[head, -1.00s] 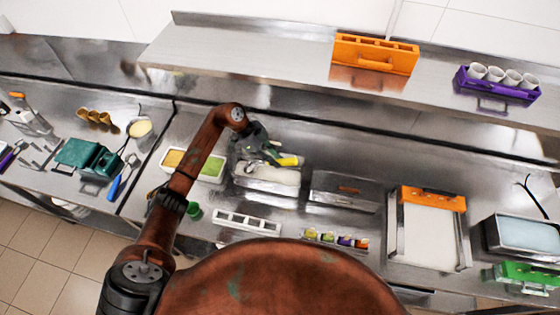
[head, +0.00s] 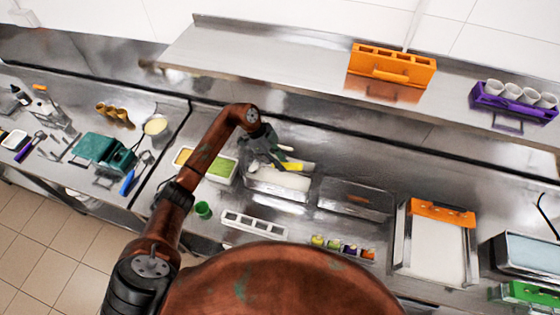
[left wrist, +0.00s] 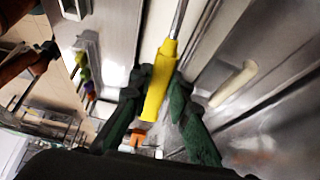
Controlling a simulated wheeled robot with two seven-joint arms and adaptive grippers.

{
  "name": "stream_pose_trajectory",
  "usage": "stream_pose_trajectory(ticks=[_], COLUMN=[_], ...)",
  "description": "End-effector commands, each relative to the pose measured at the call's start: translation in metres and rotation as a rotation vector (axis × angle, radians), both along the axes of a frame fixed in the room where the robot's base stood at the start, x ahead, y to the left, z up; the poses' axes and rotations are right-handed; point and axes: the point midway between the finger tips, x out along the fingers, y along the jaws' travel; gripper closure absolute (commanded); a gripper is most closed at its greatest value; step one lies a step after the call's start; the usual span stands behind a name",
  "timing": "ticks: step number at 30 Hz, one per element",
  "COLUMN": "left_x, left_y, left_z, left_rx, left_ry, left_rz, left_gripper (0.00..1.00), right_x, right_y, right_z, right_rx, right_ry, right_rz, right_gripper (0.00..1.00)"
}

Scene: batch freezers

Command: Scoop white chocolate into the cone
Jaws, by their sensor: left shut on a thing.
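My left gripper (head: 268,153) is shut on the yellow handle (head: 297,166) of a metal utensil. It is over the back edge of a metal tub of white contents (head: 283,182). In the left wrist view the yellow handle (left wrist: 160,82) sits between the two green fingers of the left gripper (left wrist: 158,90), its metal shaft running up out of the frame. The utensil's working end is hidden, so I cannot tell whether it carries anything. Golden-brown cone-like pieces (head: 115,115) are on the left counter. My right gripper is not in view.
Left of the tub is a container with a green section (head: 222,168). A lidded metal tub (head: 355,198) is on its right. A white slotted rack (head: 254,224) and a green cup (head: 203,209) are in front. An orange holder (head: 392,68) and purple cup holder (head: 514,101) stand on the shelf.

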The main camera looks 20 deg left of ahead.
Motion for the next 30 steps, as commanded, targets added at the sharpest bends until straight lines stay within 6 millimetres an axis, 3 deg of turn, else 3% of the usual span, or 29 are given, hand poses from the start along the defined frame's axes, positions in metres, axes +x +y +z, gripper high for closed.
stream_pose_trajectory(ticks=[15, 30], left_x=[-0.001, -0.003], left_y=[-0.018, -0.04], left_z=[0.033, 0.025], left_rx=[0.009, 0.26], left_ry=[0.0, -0.006], left_rz=[-0.002, 0.014], left_gripper=[1.0, 1.0], right_x=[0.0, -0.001], right_y=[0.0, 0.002], right_z=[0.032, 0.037], right_rx=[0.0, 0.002], right_ry=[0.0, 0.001], right_rz=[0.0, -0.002], right_gripper=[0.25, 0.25])
